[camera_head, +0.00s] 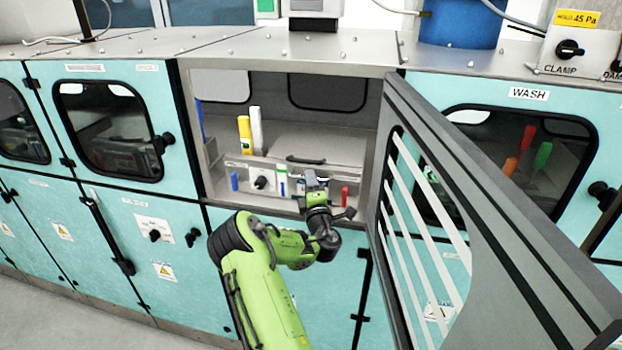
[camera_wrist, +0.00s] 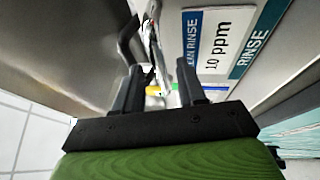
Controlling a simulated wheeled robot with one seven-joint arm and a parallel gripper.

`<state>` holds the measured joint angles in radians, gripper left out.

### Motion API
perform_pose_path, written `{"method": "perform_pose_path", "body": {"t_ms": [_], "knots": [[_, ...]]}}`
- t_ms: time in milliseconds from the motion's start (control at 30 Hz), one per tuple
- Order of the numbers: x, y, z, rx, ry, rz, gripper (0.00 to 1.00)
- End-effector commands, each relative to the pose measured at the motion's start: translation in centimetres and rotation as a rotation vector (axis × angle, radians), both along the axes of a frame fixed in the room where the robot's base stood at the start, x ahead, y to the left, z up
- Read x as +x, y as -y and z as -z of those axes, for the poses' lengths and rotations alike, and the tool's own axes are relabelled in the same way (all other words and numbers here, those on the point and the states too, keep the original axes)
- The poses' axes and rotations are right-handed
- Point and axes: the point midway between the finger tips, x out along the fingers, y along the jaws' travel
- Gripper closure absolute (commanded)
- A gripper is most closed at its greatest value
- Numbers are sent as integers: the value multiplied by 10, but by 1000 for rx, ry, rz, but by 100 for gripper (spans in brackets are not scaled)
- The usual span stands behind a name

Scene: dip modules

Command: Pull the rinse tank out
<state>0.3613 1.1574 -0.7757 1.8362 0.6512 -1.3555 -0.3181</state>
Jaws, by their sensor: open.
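The open compartment holds a grey metal tank (camera_head: 337,148), which I take to be the rinse tank. Its top is a flat lid with a dark handle (camera_head: 305,160) near the front. My gripper (camera_head: 310,178) is at the compartment opening, in front of the tank and just below the lid handle. In the wrist view my gripper (camera_wrist: 160,82) has its two dark fingers apart, with nothing clearly held. A dark curved bar (camera_wrist: 127,42) lies just beyond the left finger. Part of the tank's front is hidden behind my arm.
The compartment's dark-framed door (camera_head: 437,165) stands wide open on the right, close to my arm. A rinse label (camera_wrist: 218,45) reads 10 ppm. Yellow (camera_head: 245,134) and white (camera_head: 256,128) upright pieces stand left of the lid. The closed wash door (camera_head: 485,125) is further right.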

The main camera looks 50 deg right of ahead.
Motion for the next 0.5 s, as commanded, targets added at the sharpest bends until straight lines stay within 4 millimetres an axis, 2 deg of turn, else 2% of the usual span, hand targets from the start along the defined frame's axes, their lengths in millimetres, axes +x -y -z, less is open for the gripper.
{"method": "perform_pose_path", "body": {"t_ms": [133, 400, 500], "knots": [[0, 0, 2, 0, 0, 0, 60], [0, 0, 2, 0, 0, 1, 100], [0, 0, 2, 0, 0, 1, 100]]}}
